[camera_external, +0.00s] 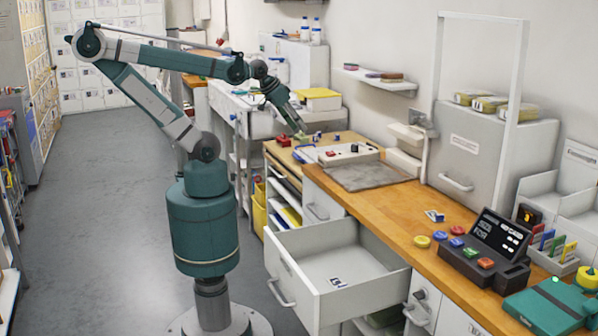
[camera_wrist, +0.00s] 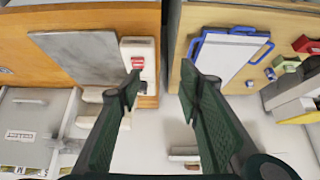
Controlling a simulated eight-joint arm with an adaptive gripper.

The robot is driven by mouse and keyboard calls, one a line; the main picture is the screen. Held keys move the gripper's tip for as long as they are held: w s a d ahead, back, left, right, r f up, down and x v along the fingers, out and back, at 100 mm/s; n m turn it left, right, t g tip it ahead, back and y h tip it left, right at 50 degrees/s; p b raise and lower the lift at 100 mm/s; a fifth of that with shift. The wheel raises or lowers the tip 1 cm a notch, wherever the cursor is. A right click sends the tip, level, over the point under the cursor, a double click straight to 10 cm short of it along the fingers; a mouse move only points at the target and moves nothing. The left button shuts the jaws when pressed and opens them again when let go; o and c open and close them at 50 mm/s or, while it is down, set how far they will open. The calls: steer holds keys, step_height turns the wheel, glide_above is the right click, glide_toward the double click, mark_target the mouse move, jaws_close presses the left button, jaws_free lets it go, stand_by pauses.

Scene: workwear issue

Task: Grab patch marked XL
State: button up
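A small black-and-white patch (camera_external: 337,282) lies in the open drawer (camera_external: 300,262) in the external view. Another small blue-and-white patch or tag (camera_external: 435,216) lies on the wooden counter. Their markings are too small to read, so I cannot tell which is marked XL. My gripper (camera_external: 301,133) is above the far end of the worktop, well away from both. In the wrist view my gripper (camera_wrist: 162,75) has its two fingers spread apart with nothing between them.
Under my gripper are a blue-framed board (camera_wrist: 228,50), a white box with a red button (camera_wrist: 138,60) and a grey mat (camera_wrist: 80,55). A black console (camera_external: 490,245) and coloured discs (camera_external: 422,241) occupy the near counter. A tall white frame (camera_external: 515,95) rises behind.

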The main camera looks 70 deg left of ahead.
steer(key=w+d+r+m+g+h+p, duration=0.1)
steer(key=w+d+r+m+g+p, duration=0.25)
steer(key=w+d, duration=0.6)
steer(key=w+d+r+m+p, duration=0.2)
steer(key=w+d+r+m, duration=0.35)
steer(key=w+d, duration=0.45)
steer(key=w+d+f+m+g+p, duration=0.1)
steer(key=w+d+m+p, duration=0.15)
steer(key=d, duration=0.75)
steer(key=w+d+f+m+g+p, duration=0.1)
steer(key=w+d+f+m, duration=0.15)
steer(key=d, duration=0.65)
steer(key=d+f+m+p, duration=0.1)
steer(key=d+f, duration=0.3)
steer(key=d, duration=0.5)
steer(key=d+f+m+g+p, duration=0.1)
steer(key=d+f+m+p, duration=0.1)
steer(key=d, duration=0.7)
steer(key=s+d+f+m+y+p, duration=0.1)
steer(key=d+f+m, duration=0.2)
steer(key=d+f, duration=0.3)
steer(key=shift+d+f+g, duration=0.2)
steer(key=shift+d, duration=0.75)
steer(key=shift+d+f+g, duration=0.15)
steer(key=shift+d, duration=0.8)
steer(key=shift+s+d+f, duration=0.2)
steer(key=shift+d+f, duration=0.15)
steer(key=shift+d, duration=0.1)
